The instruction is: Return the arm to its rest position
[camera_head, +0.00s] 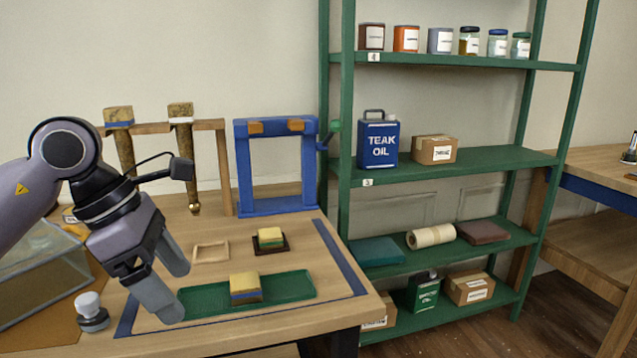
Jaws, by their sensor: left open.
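My left gripper (170,284) comes in from the left in the head view. It is open, with its two grey fingers apart and nothing seen between them. It hangs over the left part of the workbench, by the left end of a green tray (292,290). A block with a yellowish top and blue band (245,288) sits on the tray, to the right of the fingers and apart from them. My right gripper is not in view.
A small block (270,238) on a dark base and a wooden frame (211,251) lie behind the tray. Gilt legs (182,140) hang on a wooden rack. A blue frame (275,207) stands at the back. A green shelf (455,165) stands right. A glass case (40,285) is at left.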

